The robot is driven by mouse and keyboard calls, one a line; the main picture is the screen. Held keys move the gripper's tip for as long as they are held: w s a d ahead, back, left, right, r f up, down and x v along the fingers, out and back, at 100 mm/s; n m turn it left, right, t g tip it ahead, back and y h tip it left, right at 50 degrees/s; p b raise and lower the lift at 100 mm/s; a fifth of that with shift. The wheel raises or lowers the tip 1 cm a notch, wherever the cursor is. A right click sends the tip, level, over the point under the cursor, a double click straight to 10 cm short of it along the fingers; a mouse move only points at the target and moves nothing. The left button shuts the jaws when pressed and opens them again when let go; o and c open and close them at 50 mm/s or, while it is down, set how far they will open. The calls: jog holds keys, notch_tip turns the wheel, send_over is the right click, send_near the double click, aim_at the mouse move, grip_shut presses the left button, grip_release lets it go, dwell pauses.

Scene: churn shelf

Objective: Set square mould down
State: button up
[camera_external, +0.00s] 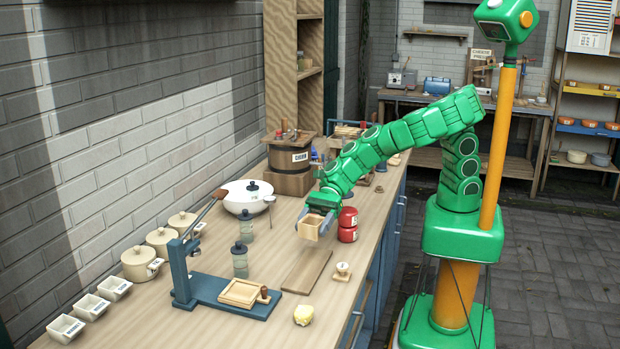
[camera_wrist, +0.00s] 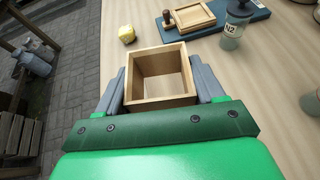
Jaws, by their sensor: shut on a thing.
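The square mould (camera_external: 313,226) is a small open wooden box frame. My gripper (camera_external: 315,212) is shut on it and holds it over the wooden counter (camera_external: 208,318), above the far end of a flat brown board. In the wrist view the mould (camera_wrist: 161,76) sits between the two grey fingers of my gripper (camera_wrist: 162,88), with its opening facing the camera. Whether its underside touches anything is hard to tell, but it appears raised above the counter.
A brown board (camera_external: 307,270) lies below. The counter's front edge is at right.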

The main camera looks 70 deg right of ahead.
jog(key=n+g, duration=0.2)
send_over(300, 281)
jog(key=d, duration=0.2)
jog(key=f, duration=0.1)
jog(key=shift+a, duration=0.9)
jog(key=shift+y, duration=0.3)
jog(key=shift+f, duration=3.95)
jog(key=shift+f, duration=0.1)
jog(key=o, duration=1)
jog(key=shift+d+r, duration=0.2)
jog(key=v, duration=1.1)
jog(key=shift+d+r, duration=0.15)
jog(key=shift+d, duration=0.1)
